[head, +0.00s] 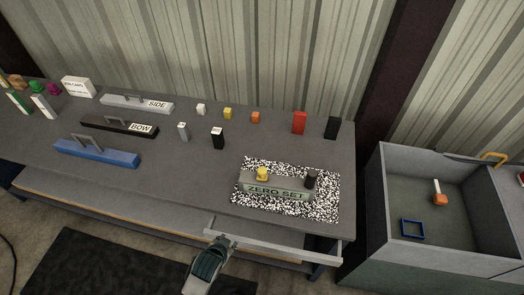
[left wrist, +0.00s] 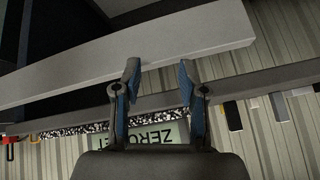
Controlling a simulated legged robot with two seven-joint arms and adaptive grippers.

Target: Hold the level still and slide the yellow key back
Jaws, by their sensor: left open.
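The level, a grey block with a green "ZERO SET" face (head: 275,192), lies on a black-and-white speckled mat (head: 325,205) at the bench's right end. The yellow key (head: 262,174) sits on its top, left of the middle; a dark knob (head: 311,179) is at its right end. My left gripper (head: 226,240) is in front of the bench, below and left of the level, apart from it. In the left wrist view it (left wrist: 160,82) is open and empty, with the level's label (left wrist: 150,134) partly hidden behind it. My right gripper is not in view.
A pale rail (head: 285,240) sticks out at the bench front, close to my left gripper. Blue, black and grey handled bars (head: 97,153) lie left. Small blocks (head: 299,122) stand behind the level. A grey bin (head: 400,205) stands right, holding a blue frame and an orange-tipped piece.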

